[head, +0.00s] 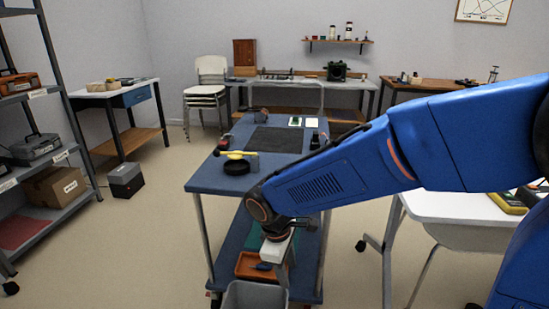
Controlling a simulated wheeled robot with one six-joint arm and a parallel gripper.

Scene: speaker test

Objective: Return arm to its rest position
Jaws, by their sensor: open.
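My blue arm (330,172) reaches from the right edge of the head view across the blue-topped cart (213,178). Its wrist bends down at the cart's near end. My gripper (278,262) hangs below the wrist, pointing down, in front of the cart's lower shelf. It is open, and I see nothing held in it. Its fingertips are small and partly lost against the things behind. A grey bin (250,297) stands just below it at the bottom edge.
An orange tray (244,268) sits on the cart's lower shelf behind my gripper. A black round dish (237,167) and a yellow-handled tool (234,154) are on top. A white table (450,207) stands right, a metal shelf (62,185) left. The floor between shelf and cart is mostly clear.

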